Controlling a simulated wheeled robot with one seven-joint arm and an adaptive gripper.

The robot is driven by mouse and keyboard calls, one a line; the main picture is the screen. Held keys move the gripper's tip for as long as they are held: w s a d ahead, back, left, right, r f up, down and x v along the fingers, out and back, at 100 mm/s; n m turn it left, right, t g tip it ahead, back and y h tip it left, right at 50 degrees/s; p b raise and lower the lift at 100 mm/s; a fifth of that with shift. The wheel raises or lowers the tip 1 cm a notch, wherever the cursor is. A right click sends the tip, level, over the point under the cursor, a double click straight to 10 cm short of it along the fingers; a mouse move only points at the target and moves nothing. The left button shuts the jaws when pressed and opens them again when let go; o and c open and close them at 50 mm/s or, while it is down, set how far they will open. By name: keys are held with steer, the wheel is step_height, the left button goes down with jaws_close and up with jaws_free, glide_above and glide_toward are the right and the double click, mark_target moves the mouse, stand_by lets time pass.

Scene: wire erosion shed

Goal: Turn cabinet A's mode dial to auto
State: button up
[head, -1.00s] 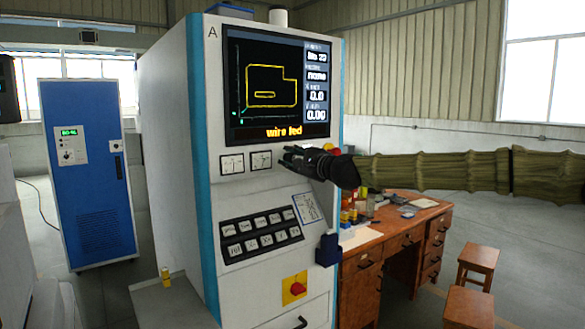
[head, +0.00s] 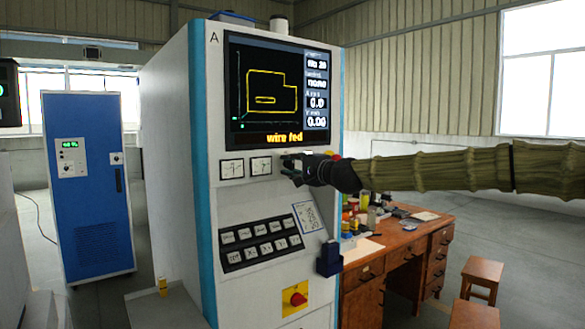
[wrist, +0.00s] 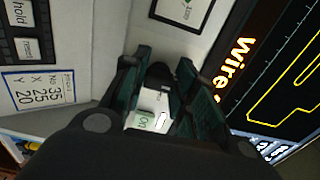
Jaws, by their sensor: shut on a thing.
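Cabinet A (head: 170,150) is a tall white cabinet with blue edges and the letter A at its top left. Its screen (head: 277,90) reads "wire fed". My gripper (head: 287,163) is at the panel just below the screen, right of two small meters. In the wrist view my gripper (wrist: 160,92) has its fingers closed around a dark knob, the mode dial (wrist: 160,73), on a pale plate with small print. The fingers hide much of the dial and its labels, so I cannot tell which mode it points to.
A wooden desk (head: 400,252) with clutter stands at the right, with stools. A blue cabinet (head: 90,190) stands at the left.

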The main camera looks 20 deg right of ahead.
steer(key=o, duration=1)
steer(key=v, duration=1.2)
